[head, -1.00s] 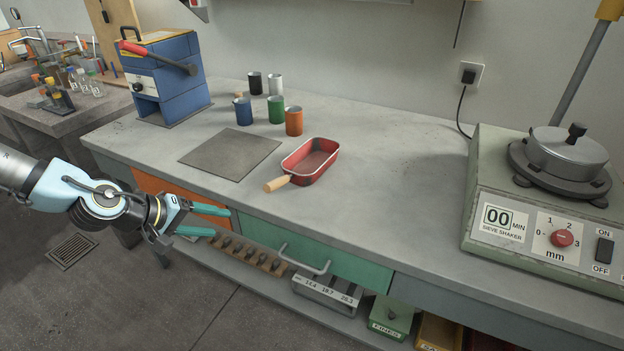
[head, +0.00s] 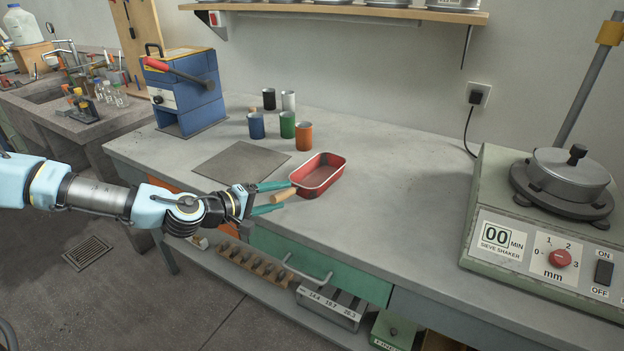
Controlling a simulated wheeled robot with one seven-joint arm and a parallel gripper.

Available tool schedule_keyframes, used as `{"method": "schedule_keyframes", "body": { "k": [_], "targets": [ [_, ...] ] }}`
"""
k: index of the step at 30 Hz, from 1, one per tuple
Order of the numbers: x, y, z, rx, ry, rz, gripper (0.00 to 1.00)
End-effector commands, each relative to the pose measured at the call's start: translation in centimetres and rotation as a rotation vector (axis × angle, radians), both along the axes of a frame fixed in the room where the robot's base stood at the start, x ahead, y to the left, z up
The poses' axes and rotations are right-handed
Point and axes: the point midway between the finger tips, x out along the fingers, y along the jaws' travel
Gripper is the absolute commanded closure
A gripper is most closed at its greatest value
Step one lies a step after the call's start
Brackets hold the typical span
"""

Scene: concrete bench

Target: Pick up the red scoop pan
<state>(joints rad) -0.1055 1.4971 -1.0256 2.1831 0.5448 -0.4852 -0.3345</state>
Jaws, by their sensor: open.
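The red scoop pan (head: 318,178) sits on the concrete bench near its front edge, in the middle of the head view. It is a shallow rectangular pan with a short wooden handle (head: 283,195) that points left and toward the front edge. My gripper (head: 281,197) is open, with its teal fingers one on the far side and one on the near side of the handle in the picture. I cannot tell whether the fingers touch the handle or stand at its height.
A flat grey mat (head: 241,163) lies left of the pan. Several coloured cups (head: 304,136) stand behind it. A blue press (head: 188,92) stands at the back left, and a sieve shaker (head: 540,225) at the right. The bench between pan and shaker is clear.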

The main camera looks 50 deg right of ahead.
Motion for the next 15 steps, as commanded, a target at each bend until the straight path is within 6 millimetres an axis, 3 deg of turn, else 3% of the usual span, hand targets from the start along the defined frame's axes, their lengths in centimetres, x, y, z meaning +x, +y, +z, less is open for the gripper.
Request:
{"method": "schedule_keyframes", "body": {
  "k": [7, 15],
  "targets": [
    [-0.1, -3.4, -0.8, 0.001, 0.001, -0.001, 0.35],
    [-0.1, -3.8, -1.2, 0.001, 0.001, -0.001, 0.35]
  ]
}}
